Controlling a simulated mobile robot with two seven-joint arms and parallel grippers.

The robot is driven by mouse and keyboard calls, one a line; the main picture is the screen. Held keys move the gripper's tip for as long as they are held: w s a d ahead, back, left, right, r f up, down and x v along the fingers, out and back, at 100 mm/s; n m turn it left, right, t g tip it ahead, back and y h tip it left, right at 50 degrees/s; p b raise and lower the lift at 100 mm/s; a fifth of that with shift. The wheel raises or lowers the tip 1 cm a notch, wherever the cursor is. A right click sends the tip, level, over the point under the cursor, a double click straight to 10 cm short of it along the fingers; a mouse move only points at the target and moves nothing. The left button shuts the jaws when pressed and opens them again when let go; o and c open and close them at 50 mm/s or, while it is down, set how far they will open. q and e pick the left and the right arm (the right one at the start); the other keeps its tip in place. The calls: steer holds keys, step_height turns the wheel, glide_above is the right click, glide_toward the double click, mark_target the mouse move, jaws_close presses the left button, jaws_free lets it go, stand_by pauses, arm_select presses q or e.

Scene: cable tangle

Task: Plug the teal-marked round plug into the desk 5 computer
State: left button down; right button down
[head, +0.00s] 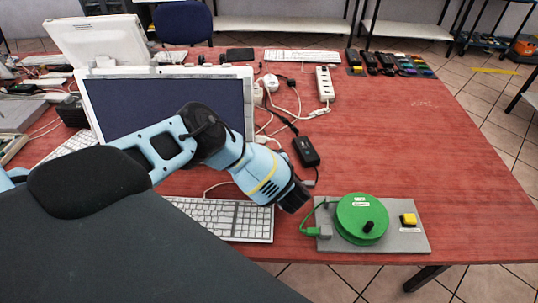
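My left arm reaches in from the left across the front of a monitor (92,110). My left gripper (296,197) is a dark shape above the right end of the keyboard. Its fingers are too small and dark to tell open from shut, and I see nothing clearly held. No teal mark is readable on any plug. Pale plugs and cables lie right of the monitor, around a white round piece (271,82) and a black power brick (306,151). I cannot tell which computer is desk 5. My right gripper is not in view.
A green cable reel (350,222) sits on a grey plate (408,240) with a yellow button (408,219) at the front edge. A white power strip (325,84) and a keyboard (195,208) lie on the red table (440,140). Its right side is clear. Several dark devices (387,63) line the back.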

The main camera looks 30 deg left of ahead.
arm_select(q)
steer(key=shift+s+a, duration=0.1)
steer(key=shift+a, duration=0.2)
steer(key=c, duration=1.3)
jaws_free()
steer(key=shift+s+d+r, duration=0.1)
steer(key=shift+s+d, duration=0.1)
steer(key=shift+d, duration=0.15)
steer(key=p+v, duration=0.1)
steer(key=v, duration=0.4)
steer(key=shift+s+d, duration=0.1)
steer(key=shift+d, duration=0.05)
steer(key=shift+v, duration=0.85)
steer(key=shift+s, duration=0.1)
